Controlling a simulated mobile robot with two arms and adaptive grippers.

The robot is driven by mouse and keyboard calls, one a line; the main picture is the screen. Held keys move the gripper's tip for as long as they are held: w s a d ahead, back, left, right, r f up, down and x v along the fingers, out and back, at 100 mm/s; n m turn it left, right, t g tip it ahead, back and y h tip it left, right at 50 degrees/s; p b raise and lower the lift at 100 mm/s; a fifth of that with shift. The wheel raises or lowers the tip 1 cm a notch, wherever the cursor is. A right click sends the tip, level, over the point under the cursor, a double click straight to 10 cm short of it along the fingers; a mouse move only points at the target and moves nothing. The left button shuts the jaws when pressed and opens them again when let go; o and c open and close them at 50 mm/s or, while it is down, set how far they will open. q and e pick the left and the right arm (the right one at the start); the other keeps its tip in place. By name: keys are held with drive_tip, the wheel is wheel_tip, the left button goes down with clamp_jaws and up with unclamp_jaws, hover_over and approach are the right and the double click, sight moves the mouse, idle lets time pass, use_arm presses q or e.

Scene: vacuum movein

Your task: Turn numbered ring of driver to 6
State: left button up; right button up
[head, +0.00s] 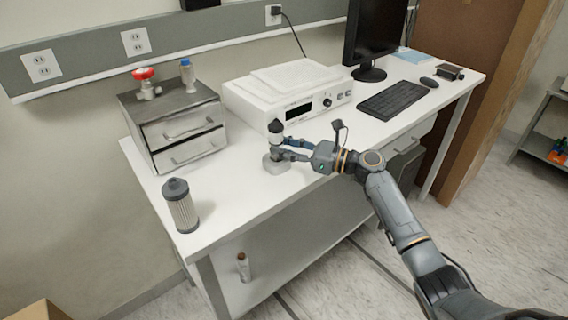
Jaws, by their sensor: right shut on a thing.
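The driver (275,127) stands upright on the white table, with a dark top and a light body below it. A grey round base (275,164) shows beneath it. My right gripper (278,149) reaches in from the right and is shut around the driver, just above the base. The fingers hide the driver's middle. The numbered ring and its digits are too small to read. My left gripper is out of view.
A white instrument (270,104) stands behind the driver. A grey drawer unit (180,130) and a filter cartridge (180,206) are to the left. A keyboard (394,100) and monitor (368,38) are at the right.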

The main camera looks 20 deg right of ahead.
drive_tip(key=n+g+y+b, duration=0.2)
drive_tip(key=g+b, duration=0.1)
drive_tip(key=n+g+b, duration=0.1)
drive_tip(key=b, duration=0.1)
drive_tip(key=shift+w+d+f+y, duration=0.15)
drive_tip(key=shift+w+f+y, duration=0.2)
drive_tip(key=shift+y, duration=0.05)
drive_tip(key=shift+r+n+g+y+b, duration=0.1)
drive_tip(key=shift+n+g+y+b, duration=0.2)
drive_tip(key=shift+n+g+b, duration=0.55)
drive_tip(key=o, duration=1.2)
drive_tip(key=shift+r, duration=0.1)
drive_tip(key=shift+c, duration=0.2)
drive_tip(key=shift+d+r, duration=0.1)
drive_tip(key=shift+d, duration=0.15)
drive_tip(key=v, duration=1.1)
drive_tip(key=shift+s+d, duration=0.1)
drive_tip(key=shift+d, duration=0.15)
